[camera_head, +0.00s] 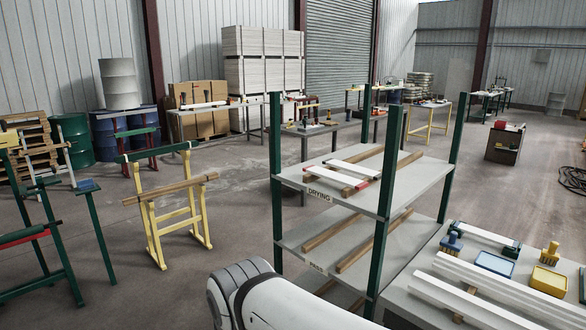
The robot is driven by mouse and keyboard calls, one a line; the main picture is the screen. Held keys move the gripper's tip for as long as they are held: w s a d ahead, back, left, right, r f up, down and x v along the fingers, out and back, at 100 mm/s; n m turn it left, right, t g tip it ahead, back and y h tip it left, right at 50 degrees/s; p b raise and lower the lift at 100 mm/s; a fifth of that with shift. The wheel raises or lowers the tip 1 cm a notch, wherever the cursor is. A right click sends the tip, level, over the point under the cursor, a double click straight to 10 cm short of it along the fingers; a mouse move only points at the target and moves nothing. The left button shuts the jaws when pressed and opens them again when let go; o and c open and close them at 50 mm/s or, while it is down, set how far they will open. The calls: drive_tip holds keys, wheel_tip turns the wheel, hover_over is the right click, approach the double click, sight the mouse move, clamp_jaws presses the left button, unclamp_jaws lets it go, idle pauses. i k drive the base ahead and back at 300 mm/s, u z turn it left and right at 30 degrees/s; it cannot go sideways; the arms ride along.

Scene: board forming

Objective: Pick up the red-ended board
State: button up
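Two white boards lie side by side on wooden strips on the top shelf of the rack (425,175), which is labelled "DRYING". My white arm shows at the bottom middle, in front of the rack. My gripper is out of view.
The rack's green posts (275,170) stand around the shelf. At right a bench holds long white boards (500,285), brushes, a blue tray (494,263) and a yellow tray (549,281). A yellow trestle (178,222) stands left. Open floor lies between trestle and rack.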

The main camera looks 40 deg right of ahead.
sight(353, 182)
drive_tip(key=z, duration=0.75)
drive_tip(key=i, duration=1.1)
drive_tip(key=z, duration=1)
drive_tip(key=i, duration=0.35)
drive_tip(key=z, duration=0.2)
drive_tip(key=k, duration=0.6)
drive_tip(key=z, duration=0.25)
drive_tip(key=i, duration=0.65)
drive_tip(key=u, duration=0.2)
